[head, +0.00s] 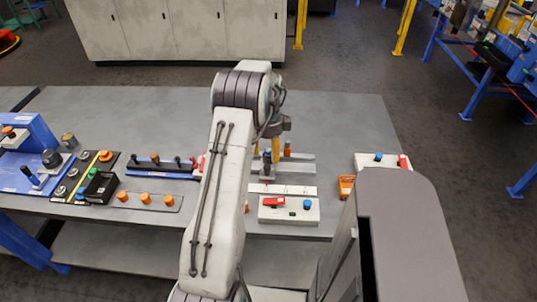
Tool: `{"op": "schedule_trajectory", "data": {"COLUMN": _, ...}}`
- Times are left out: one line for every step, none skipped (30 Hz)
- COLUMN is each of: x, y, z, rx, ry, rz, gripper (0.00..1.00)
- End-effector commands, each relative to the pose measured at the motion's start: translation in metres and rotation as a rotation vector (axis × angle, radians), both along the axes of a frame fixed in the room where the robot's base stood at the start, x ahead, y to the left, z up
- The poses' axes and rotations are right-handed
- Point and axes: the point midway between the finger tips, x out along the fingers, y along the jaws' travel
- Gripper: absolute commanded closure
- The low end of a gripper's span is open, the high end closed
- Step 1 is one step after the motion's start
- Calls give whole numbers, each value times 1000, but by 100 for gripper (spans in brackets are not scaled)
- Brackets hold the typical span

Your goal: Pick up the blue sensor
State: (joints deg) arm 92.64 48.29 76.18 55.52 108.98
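A small upright blue piece (267,157), which looks like the blue sensor, stands on a grey fixture (290,168) at the middle of the bench. It is small and partly hidden by my arm. My gripper (266,152) points down at this fixture, its yellow fingers apart, one on each side of the blue piece. I see no finger touching it. My arm hides part of the gripper and of the bench to its left.
The grey bench (340,115) is clear behind the fixture. In front is a white box (275,215) with red and blue buttons. An orange-brown post (288,148) stands close right of the gripper. Panels with orange knobs (146,198) lie left.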

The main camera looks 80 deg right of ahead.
Motion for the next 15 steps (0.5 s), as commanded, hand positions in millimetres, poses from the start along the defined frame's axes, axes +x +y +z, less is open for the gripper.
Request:
{"op": "schedule_trajectory", "data": {"x": 0, "y": 0, "z": 0, "rx": 0, "ry": 0, "rz": 0, "gripper": 51}}
{"op": "schedule_trajectory", "data": {"x": 0, "y": 0, "z": 0, "rx": 0, "ry": 0, "rz": 0, "gripper": 54}}
{"op": "schedule_trajectory", "data": {"x": 0, "y": 0, "z": 0, "rx": 0, "ry": 0, "rz": 0, "gripper": 58}}
{"op": "schedule_trajectory", "data": {"x": 0, "y": 0, "z": 0, "rx": 0, "ry": 0, "rz": 0, "gripper": 60}}
{"op": "schedule_trajectory", "data": {"x": 0, "y": 0, "z": 0, "rx": 0, "ry": 0, "rz": 0, "gripper": 63}}
{"op": "schedule_trajectory", "data": {"x": 0, "y": 0, "z": 0, "rx": 0, "ry": 0, "rz": 0, "gripper": 67}}
{"op": "schedule_trajectory", "data": {"x": 0, "y": 0, "z": 0, "rx": 0, "ry": 0, "rz": 0, "gripper": 69}}
{"op": "schedule_trajectory", "data": {"x": 0, "y": 0, "z": 0, "rx": 0, "ry": 0, "rz": 0, "gripper": 72}}
{"op": "schedule_trajectory", "data": {"x": 0, "y": 0, "z": 1, "rx": 0, "ry": 0, "rz": 0, "gripper": 76}}
{"op": "schedule_trajectory", "data": {"x": 0, "y": 0, "z": 1, "rx": 0, "ry": 0, "rz": 0, "gripper": 78}}
{"op": "schedule_trajectory", "data": {"x": 0, "y": 0, "z": 1, "rx": 0, "ry": 0, "rz": 0, "gripper": 81}}
{"op": "schedule_trajectory", "data": {"x": 0, "y": 0, "z": 1, "rx": 0, "ry": 0, "rz": 0, "gripper": 84}}
{"op": "schedule_trajectory", "data": {"x": 0, "y": 0, "z": 1, "rx": 0, "ry": 0, "rz": 0, "gripper": 87}}
{"op": "schedule_trajectory", "data": {"x": 0, "y": 0, "z": 1, "rx": 0, "ry": 0, "rz": 0, "gripper": 90}}
{"op": "schedule_trajectory", "data": {"x": 0, "y": 0, "z": 1, "rx": 0, "ry": 0, "rz": 0, "gripper": 93}}
